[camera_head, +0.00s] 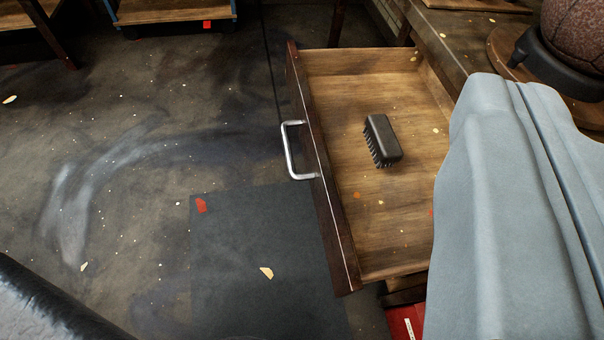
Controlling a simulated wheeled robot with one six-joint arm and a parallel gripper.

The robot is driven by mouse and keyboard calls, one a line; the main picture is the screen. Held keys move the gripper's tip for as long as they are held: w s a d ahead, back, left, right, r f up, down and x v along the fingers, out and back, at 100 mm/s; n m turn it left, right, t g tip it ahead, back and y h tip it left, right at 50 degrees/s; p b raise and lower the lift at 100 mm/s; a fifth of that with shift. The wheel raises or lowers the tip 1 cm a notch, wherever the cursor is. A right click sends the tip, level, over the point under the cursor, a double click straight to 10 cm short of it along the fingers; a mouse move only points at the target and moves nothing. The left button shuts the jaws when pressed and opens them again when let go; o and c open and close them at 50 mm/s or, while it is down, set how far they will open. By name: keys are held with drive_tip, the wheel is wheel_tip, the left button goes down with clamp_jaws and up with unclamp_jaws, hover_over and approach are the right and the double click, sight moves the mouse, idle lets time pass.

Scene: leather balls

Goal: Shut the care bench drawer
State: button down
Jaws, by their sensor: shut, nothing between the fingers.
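The care bench drawer (326,190) stands open, pulled out to the left from under the bench top (440,45). Its dark front panel carries a silver bar handle (290,150) facing left. A black brush (382,140) with bristles lies on the wooden drawer bottom, with small light and orange scraps around it. A blue-grey cloth (500,200) hangs over the bench and hides the drawer's right part. My gripper is not in view.
A brown ball (578,32) rests on a black ring stand on the bench. A dark mat (250,260) lies on the floor below the drawer. A red thing (402,322) shows under the drawer. The dark floor left of the handle is largely clear, with scattered scraps.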

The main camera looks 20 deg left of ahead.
drive_tip(key=w+a+f+n+g+h, duration=0.35)
drive_tip(key=w+a+f+n, duration=0.4)
drive_tip(key=f, duration=0.25)
drive_tip(key=w+a+f+n+g+h, duration=0.2)
drive_tip(key=w+a+f+n+g, duration=0.2)
drive_tip(key=w+a+f+n, duration=0.35)
drive_tip(key=w+a+f+n+g+h, duration=0.25)
drive_tip(key=w+a+f+n, duration=0.3)
drive_tip(key=f+n, duration=0.4)
drive_tip(key=shift+m+g, duration=0.3)
drive_tip(key=shift+m, duration=0.55)
drive_tip(key=x, duration=0.3)
drive_tip(key=f+x, duration=0.1)
drive_tip(key=x, duration=0.3)
drive_tip(key=a+x, duration=0.1)
drive_tip(key=x, duration=0.2)
drive_tip(key=shift+s+d+f, duration=0.1)
drive_tip(key=shift+s+f, duration=0.2)
drive_tip(key=shift+w+d, duration=0.1)
approach(423, 136)
drive_tip(key=w+d, duration=0.1)
drive_tip(key=d, duration=0.1)
drive_tip(key=w+d+f, duration=0.1)
drive_tip(key=d, duration=0.1)
drive_tip(key=w+d+f, duration=0.1)
drive_tip(key=w, duration=0.1)
drive_tip(key=shift+d, duration=0.4)
drive_tip(key=shift+w+d+r, duration=0.1)
drive_tip(key=shift+w+d, duration=0.25)
drive_tip(key=shift+d, duration=0.05)
